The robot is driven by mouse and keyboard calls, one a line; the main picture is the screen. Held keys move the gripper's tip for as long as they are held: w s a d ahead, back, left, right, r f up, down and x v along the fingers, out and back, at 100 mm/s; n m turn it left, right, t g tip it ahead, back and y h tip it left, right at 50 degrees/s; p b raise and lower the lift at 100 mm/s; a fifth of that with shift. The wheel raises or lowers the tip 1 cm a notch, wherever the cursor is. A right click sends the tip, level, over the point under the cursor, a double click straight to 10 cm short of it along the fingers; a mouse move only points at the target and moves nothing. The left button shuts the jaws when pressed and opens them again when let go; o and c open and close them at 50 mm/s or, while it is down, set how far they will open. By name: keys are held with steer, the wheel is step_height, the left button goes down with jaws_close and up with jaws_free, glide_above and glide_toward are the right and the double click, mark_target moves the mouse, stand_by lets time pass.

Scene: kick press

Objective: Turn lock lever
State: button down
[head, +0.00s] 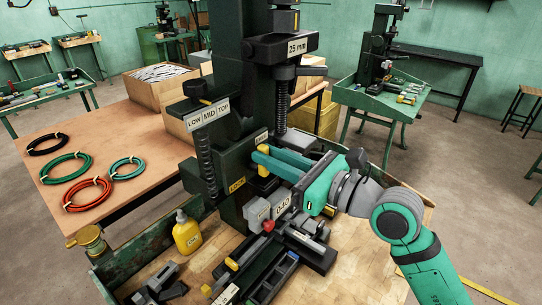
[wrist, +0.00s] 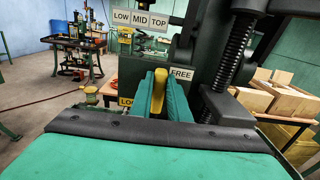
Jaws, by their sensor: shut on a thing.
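The yellow lock lever (wrist: 158,91) stands nearly upright in the wrist view, between the two green fingers of my gripper (wrist: 159,84). My gripper is shut on it. A yellow LOCK label (wrist: 126,101) is to the left of the lever and a white FREE label (wrist: 181,74) is up to its right. In the head view my gripper (head: 258,153) reaches left to the dark press body. Only a small part of the lever (head: 263,171) shows there, below the fingers. The LOCK label (head: 237,186) and the FREE label (head: 261,138) also show.
A LOW MID TOP sign (head: 208,115) and a threaded post (head: 207,160) stand left of the lever. A yellow bottle (head: 187,233) stands on the bench. A vise with a red knob (head: 268,226) sits below my gripper. Coiled cables lie on the table (head: 130,125) at left.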

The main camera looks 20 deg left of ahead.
steer(key=n, duration=0.1)
steer(key=s+n, duration=0.1)
steer(key=n, duration=0.2)
steer(key=shift+s+a+f, duration=0.15)
steer(key=shift+s+a, duration=0.1)
steer(key=shift+s, duration=0.05)
steer(key=n, duration=0.2)
steer(key=s+n, duration=0.1)
steer(key=f+n, duration=0.1)
steer(key=n, duration=0.1)
steer(key=shift+s+a+f+n, duration=0.1)
steer(key=shift+s+a+n, duration=0.2)
steer(key=n, duration=0.1)
steer(key=f+n, duration=0.1)
steer(key=n, duration=0.2)
steer(key=shift+s+a+f, duration=0.15)
steer(key=shift+s+f, duration=0.1)
steer(key=shift+s, duration=0.1)
steer(key=shift+s+f+n, duration=0.1)
steer(key=shift+f+n, duration=0.25)
steer(key=shift+n, duration=0.7)
steer(key=shift+s+f+n, duration=0.1)
steer(key=shift+f+n, duration=0.25)
steer(key=shift+n, duration=0.7)
steer(key=c, duration=1.7)
jaws_free()
steer(key=v, duration=1)
steer(key=shift+s+d, duration=0.1)
steer(key=shift+d, duration=0.25)
